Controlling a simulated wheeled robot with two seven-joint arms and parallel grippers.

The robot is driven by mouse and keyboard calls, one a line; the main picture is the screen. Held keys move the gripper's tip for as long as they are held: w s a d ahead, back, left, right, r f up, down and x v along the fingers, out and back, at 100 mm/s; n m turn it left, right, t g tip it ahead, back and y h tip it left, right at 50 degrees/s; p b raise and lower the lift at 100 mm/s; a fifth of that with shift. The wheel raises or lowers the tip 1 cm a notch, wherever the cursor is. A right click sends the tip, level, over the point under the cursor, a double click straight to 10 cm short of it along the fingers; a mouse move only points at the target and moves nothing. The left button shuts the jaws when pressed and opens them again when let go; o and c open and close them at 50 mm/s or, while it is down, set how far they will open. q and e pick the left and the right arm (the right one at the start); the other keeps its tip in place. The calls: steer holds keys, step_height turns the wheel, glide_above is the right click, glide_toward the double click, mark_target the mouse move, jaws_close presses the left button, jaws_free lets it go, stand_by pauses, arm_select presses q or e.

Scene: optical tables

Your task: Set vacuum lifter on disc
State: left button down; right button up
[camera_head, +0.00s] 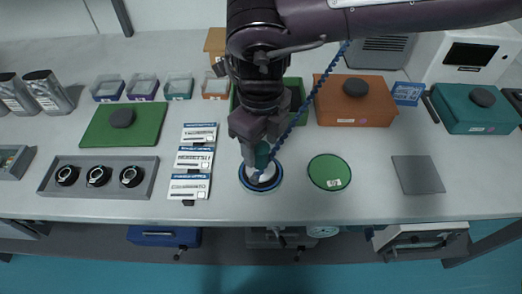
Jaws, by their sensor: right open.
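My right gripper (258,157) reaches down from the top of the head view, with its arm coming in from the upper right. Its jaws are open around a small teal body, which looks like the vacuum lifter (262,156). A blue coiled hose (308,101) runs from the upper right down past the gripper to this spot. Below the lifter is a round white disc with a blue rim (245,180). The lifter appears upright over the disc, but the gripper hides much of it and I cannot tell whether they touch. My left gripper is not in view.
A green round pad (329,173) and grey square plate (418,175) lie to the right. Labelled white packs (190,187) and a grey tray with black rings (145,178) lie left. A brown box (372,104) stands behind. The table's front edge is close.

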step_height(320, 180, up, 9)
steer(key=shift+f, duration=0.1)
stand_by(0.6)
